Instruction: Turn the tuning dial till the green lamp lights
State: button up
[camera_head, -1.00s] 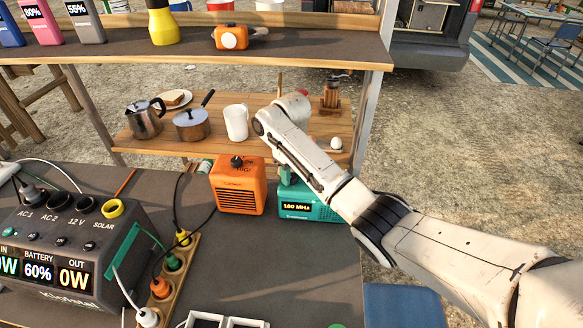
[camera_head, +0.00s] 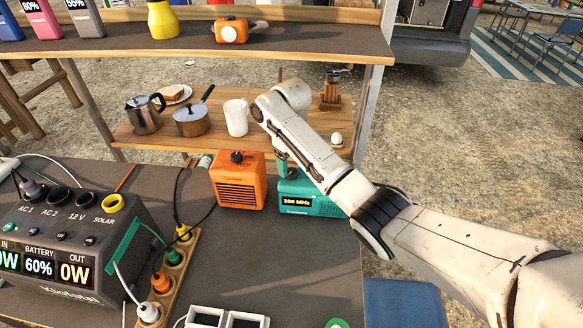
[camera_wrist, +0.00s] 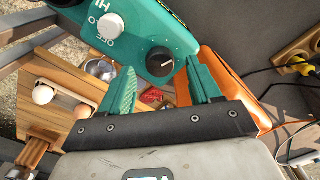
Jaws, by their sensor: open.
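The teal radio (camera_head: 300,207) stands on the dark tabletop, partly hidden behind my arm; its lit display seems to read 100 MHz. In the wrist view the radio (camera_wrist: 150,25) lies at the top, showing a black dial (camera_wrist: 160,63) with a white pointer mark and a white knob (camera_wrist: 111,27) near OFF and HI lettering. My gripper (camera_wrist: 161,66) is open, its teal fingers apart on either side of the black dial in the picture. I cannot tell whether they touch it. In the head view only a finger shows above the radio. I see no lit green lamp.
An orange heater-like box (camera_head: 238,182) stands close to the radio's left. A power station (camera_head: 75,235) and a socket strip (camera_head: 170,275) with cables are farther left. A wooden shelf behind holds a white mug (camera_head: 236,117), a pot (camera_head: 192,121) and an egg (camera_head: 336,140).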

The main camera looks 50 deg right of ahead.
aim_at(292, 171)
jog(key=shift+r, duration=2.75)
